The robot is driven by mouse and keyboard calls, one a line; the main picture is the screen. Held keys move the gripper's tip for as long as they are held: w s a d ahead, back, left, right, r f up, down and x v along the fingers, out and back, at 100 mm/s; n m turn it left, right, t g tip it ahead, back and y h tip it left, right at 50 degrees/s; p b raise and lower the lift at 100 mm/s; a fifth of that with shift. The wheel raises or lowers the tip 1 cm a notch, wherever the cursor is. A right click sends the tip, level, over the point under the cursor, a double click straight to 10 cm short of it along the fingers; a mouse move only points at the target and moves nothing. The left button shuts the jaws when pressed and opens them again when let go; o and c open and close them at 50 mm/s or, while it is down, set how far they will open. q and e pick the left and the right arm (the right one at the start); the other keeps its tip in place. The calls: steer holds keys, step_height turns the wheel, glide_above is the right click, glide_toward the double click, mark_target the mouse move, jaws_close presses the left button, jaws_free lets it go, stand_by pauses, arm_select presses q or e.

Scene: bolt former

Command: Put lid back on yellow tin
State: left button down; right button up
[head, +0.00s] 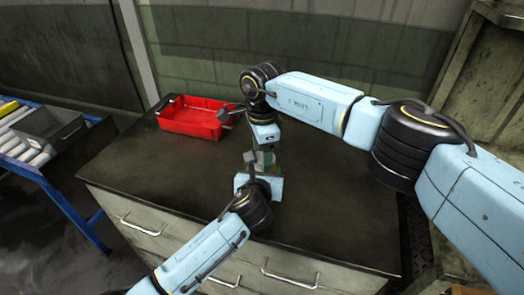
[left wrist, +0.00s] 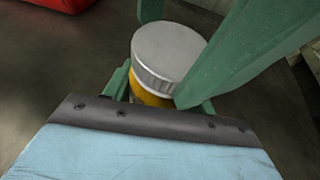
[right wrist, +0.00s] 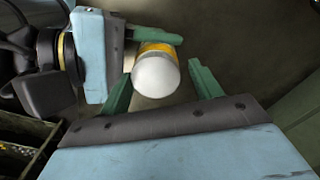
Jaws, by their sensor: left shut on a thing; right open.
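The yellow tin (left wrist: 150,97) stands upright on the dark worktop, with the silver-grey lid (left wrist: 170,52) sitting on its top. In the right wrist view the lid (right wrist: 157,76) shows pale, above the yellow body (right wrist: 153,49). My left gripper (left wrist: 163,98) is shut on the tin's body, a green finger on each side. My right gripper (right wrist: 160,72) is open above, its fingers on either side of the lid. Whether they touch it I cannot tell. In the head view both grippers meet at mid-worktop, where the tin is mostly hidden.
A red tray (head: 190,122) stands on the worktop's back left. A grey bin (head: 50,130) sits on a roller conveyor (head: 25,150) at the far left. The worktop (head: 345,215) is clear right of the grippers. A wall rises behind it.

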steer(key=shift+s+a, duration=0.2)
steer(key=shift+s, duration=0.05)
step_height(320, 180, up, 5)
steer(key=shift+f, duration=0.2)
stand_by(0.3)
steer(key=shift+w, duration=0.1)
steer(key=shift+c, duration=0.4)
step_height(320, 180, up, 3)
steer(key=n, duration=0.6)
steer(key=shift+d+r+n, duration=0.15)
steer(key=shift+r+n, duration=0.05)
steer(key=shift+n, duration=0.1)
steer(key=shift+f, duration=4.05)
